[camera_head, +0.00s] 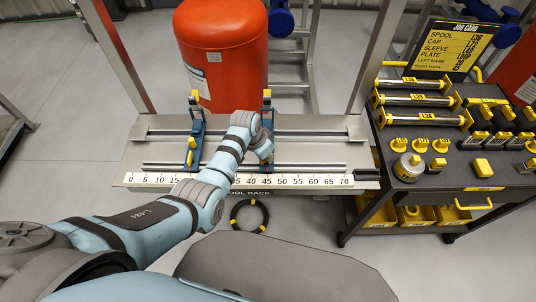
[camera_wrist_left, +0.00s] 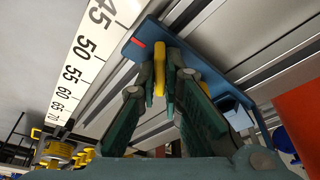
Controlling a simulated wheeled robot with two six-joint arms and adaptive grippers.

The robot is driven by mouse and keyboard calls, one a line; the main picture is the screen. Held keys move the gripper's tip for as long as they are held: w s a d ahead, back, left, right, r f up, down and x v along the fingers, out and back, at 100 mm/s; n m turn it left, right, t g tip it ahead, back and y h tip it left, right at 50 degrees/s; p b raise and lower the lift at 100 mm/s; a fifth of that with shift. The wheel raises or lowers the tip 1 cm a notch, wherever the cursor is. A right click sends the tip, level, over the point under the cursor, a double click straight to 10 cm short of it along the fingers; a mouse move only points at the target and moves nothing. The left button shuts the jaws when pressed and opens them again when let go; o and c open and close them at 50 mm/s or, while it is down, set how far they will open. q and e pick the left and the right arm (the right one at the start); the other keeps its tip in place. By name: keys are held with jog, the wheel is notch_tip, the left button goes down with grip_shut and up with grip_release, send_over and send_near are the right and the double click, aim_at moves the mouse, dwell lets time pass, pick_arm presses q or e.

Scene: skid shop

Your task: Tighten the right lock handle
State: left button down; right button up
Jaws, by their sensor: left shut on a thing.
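The right lock handle is a small yellow lever (camera_wrist_left: 160,78) on a blue lock block (camera_wrist_left: 142,48) with a red mark, seen in the left wrist view. My left gripper (camera_wrist_left: 164,62) is shut on this lever, one dark green finger on each side. In the head view my left gripper (camera_head: 265,152) is at the front of the right blue support (camera_head: 267,112), and it mostly hides the handle there. The left blue support (camera_head: 197,128) stands apart with its own yellow handle (camera_head: 191,143). My right gripper is not in view.
The rack (camera_head: 150,155) has long rails and a white scale (camera_head: 318,181) along its front. A red tank (camera_head: 225,50) stands behind it. At the right is a dark cart (camera_head: 425,180) with yellow-marked parts. A black ring (camera_head: 250,216) lies on the floor.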

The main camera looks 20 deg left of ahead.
pick_arm(q)
jog(key=shift+r+n+p, duration=0.2)
jog(key=shift+n+p, duration=0.2)
jog(key=shift+n, duration=0.3)
jog(key=shift+w+f+n+y, duration=0.15)
jog(key=shift+n+y, duration=0.15)
jog(key=shift+n, duration=0.2)
